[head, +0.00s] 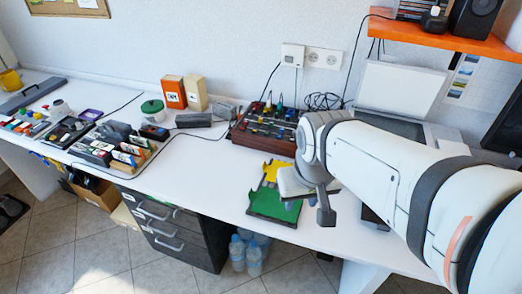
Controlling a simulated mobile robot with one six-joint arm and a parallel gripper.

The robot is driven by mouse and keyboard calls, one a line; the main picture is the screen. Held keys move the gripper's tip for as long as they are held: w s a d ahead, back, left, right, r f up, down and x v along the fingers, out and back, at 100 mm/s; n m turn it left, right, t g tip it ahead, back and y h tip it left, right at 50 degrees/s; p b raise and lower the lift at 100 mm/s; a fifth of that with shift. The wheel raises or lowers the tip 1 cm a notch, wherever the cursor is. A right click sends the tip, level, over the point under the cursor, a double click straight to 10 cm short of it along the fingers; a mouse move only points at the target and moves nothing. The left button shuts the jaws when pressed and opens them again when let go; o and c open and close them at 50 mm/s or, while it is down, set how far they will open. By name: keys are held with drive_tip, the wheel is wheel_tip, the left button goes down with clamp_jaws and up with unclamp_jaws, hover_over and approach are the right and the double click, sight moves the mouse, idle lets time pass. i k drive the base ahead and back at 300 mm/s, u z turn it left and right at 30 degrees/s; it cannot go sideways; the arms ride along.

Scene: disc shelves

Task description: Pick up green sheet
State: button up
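The white table (215,185) is clear left of the sheet. Behind the sheet stands a dark box with coloured knobs (265,128). Further left are a green-lidded pot (153,108), orange and cream boxes (173,92) and racks of small items (112,145). An orange shelf (440,38) hangs upper right.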

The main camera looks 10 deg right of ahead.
sight(266, 201)
drive_tip(key=u, duration=0.3)
drive_tip(key=k, duration=0.2)
drive_tip(key=z, duration=3.35)
drive_tip(key=k, duration=1.8)
drive_tip(key=u, duration=1.45)
drive_tip(key=i, duration=1)
drive_tip(key=u, duration=0.05)
